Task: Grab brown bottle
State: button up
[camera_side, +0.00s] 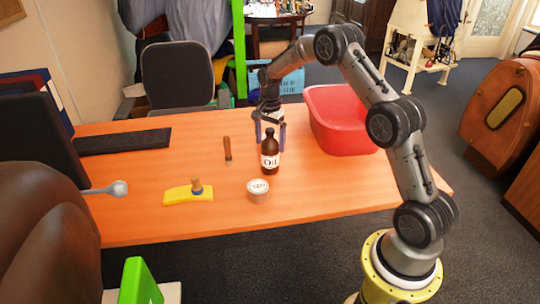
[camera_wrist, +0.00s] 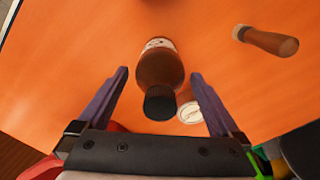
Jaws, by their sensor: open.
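The brown bottle (camera_side: 270,153) stands upright on the orange table, with a black cap and a pale label reading "OIL". My gripper (camera_side: 269,136) is open, pointing down, and overlaps the bottle's top in the side view. In the wrist view the bottle (camera_wrist: 160,75) lies ahead of and between the open fingers of my gripper (camera_wrist: 158,80), with its black cap (camera_wrist: 160,103) nearest the palm. Gaps show between the bottle and both fingers, so it is not held.
A round tin (camera_side: 258,190) stands just in front of the bottle. A wooden-handled tool (camera_side: 227,150) lies to its left. A yellow cloth with a brush-like item (camera_side: 188,193) lies front left. A red bin (camera_side: 343,120) stands to the right. A keyboard (camera_side: 122,141) lies at the back left.

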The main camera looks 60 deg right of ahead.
jog(key=shift+c, duration=0.2)
grip_shut()
jog(key=shift+r, duration=0.1)
jog(key=shift+r, duration=0.15)
